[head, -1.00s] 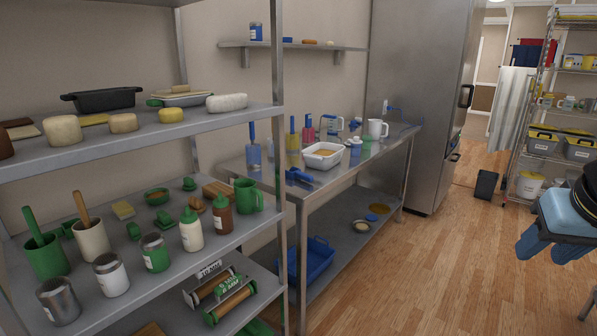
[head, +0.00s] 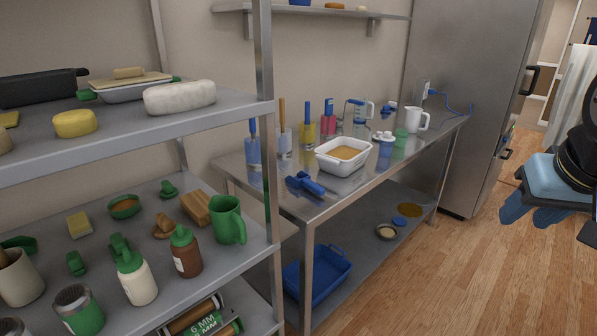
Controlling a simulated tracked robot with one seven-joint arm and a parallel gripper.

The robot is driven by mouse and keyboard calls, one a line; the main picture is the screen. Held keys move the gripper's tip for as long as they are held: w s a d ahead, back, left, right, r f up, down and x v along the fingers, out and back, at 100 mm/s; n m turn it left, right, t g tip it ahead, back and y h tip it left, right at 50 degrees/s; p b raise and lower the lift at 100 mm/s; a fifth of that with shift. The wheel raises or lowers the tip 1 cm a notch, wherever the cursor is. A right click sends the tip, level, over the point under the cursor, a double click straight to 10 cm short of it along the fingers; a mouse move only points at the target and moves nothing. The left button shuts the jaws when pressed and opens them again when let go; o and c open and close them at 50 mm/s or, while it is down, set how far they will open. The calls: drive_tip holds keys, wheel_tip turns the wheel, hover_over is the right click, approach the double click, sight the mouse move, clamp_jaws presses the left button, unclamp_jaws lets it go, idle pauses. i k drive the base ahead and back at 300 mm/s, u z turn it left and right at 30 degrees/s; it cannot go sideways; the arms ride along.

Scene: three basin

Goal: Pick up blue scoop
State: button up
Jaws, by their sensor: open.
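A blue scoop-like tool (head: 306,184) lies on the near end of the steel table (head: 300,207), in front of a white tub. It is small in the picture, so its exact shape is hard to tell. My gripper (head: 529,216) is at the right edge of the head view, with its blue fingers apart and nothing between them. It hangs over the wooden floor, well to the right of the table and away from the blue tool.
A steel shelf rack (head: 262,140) with green kitchenware stands at the left, beside the table. The white tub (head: 340,167) and several upright utensils are behind the tool. A blue bin (head: 318,284) sits on the lower shelf. The floor (head: 430,285) in front is clear.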

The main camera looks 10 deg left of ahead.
sight(302, 179)
drive_tip(key=u, duration=0.15)
drive_tip(key=i, duration=1.2)
drive_tip(key=u, duration=0.1)
